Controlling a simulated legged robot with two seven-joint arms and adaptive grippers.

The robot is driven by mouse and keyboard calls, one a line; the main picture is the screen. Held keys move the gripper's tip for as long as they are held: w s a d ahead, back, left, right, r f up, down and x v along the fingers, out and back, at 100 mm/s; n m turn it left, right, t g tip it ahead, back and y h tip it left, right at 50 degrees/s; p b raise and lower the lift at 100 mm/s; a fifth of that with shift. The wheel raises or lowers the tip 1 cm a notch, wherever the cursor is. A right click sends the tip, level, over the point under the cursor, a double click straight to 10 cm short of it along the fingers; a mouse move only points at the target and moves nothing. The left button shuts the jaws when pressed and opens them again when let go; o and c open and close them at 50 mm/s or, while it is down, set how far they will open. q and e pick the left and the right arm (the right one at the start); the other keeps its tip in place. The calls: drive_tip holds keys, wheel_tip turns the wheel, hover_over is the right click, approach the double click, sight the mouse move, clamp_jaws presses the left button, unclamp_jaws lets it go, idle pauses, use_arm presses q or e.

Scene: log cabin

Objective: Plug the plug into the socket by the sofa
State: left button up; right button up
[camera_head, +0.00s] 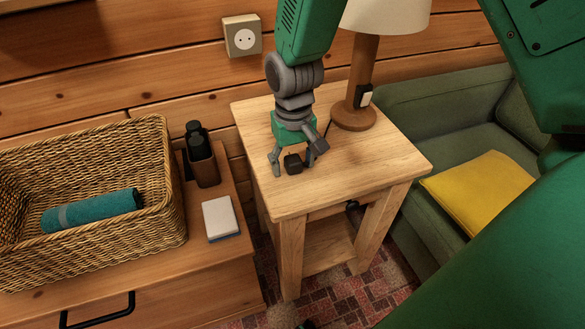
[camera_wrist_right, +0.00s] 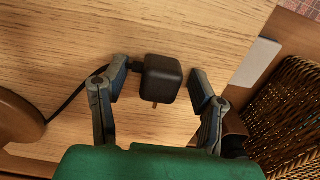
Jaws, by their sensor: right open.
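The black plug (camera_head: 292,164) lies on the wooden side table (camera_head: 370,165). In the right wrist view the plug (camera_wrist_right: 161,78) sits between the two fingers, with a cord running off to the left and a pin showing on its near side. My right gripper (camera_head: 293,160) is open around the plug, with a gap on at least the right side; contact on the left cannot be told. It also shows in the right wrist view (camera_wrist_right: 160,82). The socket (camera_head: 243,37) is a pale square box on the log wall, above and left of the table. My left gripper is not in view.
A lamp (camera_head: 365,70) stands at the table's back, close to my right arm. A wicker basket (camera_head: 165,190) with a teal roll, a dark holder (camera_head: 203,163) and a white block (camera_head: 220,218) sit on the left cabinet. The green sofa (camera_head: 415,105) with a yellow cushion (camera_head: 478,192) is right.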

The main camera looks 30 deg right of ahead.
sight(293, 158)
drive_tip(key=shift+r, duration=0.1)
drive_tip(key=shift+c, duration=0.3)
drive_tip(key=c, duration=1.1)
drive_tip(key=shift+o, duration=0.2)
wheel_tip(293, 158, up, 10)
drive_tip(key=p, duration=0.4)
drive_tip(key=shift+p, duration=0.3)
